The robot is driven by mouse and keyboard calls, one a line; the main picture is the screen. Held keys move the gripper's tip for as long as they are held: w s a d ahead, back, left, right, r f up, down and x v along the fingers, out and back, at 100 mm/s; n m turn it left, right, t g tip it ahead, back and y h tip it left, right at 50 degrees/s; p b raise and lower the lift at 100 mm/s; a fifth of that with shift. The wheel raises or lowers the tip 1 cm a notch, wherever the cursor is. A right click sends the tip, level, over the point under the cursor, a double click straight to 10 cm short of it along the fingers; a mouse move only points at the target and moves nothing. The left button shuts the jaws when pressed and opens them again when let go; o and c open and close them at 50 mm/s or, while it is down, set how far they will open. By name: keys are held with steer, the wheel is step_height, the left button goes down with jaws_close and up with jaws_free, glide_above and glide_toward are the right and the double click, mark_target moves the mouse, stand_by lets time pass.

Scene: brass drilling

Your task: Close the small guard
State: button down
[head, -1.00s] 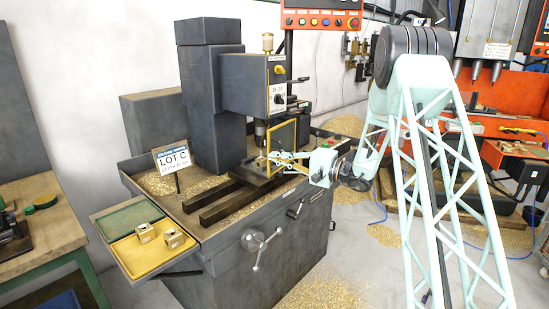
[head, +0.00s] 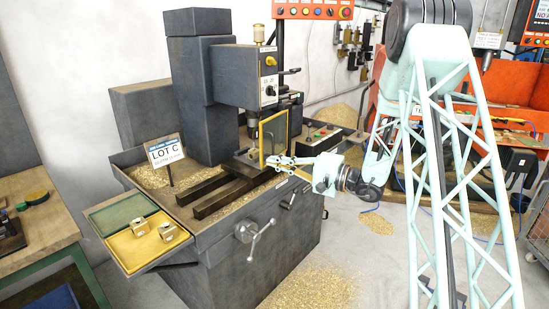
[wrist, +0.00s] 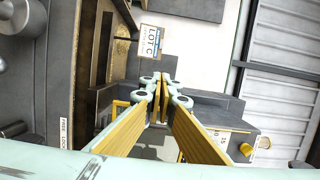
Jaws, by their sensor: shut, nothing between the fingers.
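The small guard (head: 273,136), a clear pane in a yellow frame, stands upright at the drill's spindle, above the machine table. I cannot tell how far it is swung. My gripper (head: 270,161) is shut and empty at the guard's lower edge, reaching in from the right. I cannot tell whether it touches the frame. In the wrist view the fingertips of my gripper (wrist: 164,80) meet, with nothing between them. A yellow piece (wrist: 119,107) shows partly behind the left finger; it may be the guard's frame.
The drill head (head: 245,77) is above the guard, with a lever on its right. Dark rails (head: 215,198) lie on the chip-strewn bed. A LOT C sign (head: 165,151) and a yellow tray (head: 135,250) with two brass parts are left.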

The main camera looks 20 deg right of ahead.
steer(key=shift+s+a, duration=0.1)
steer(key=shift+s, duration=0.3)
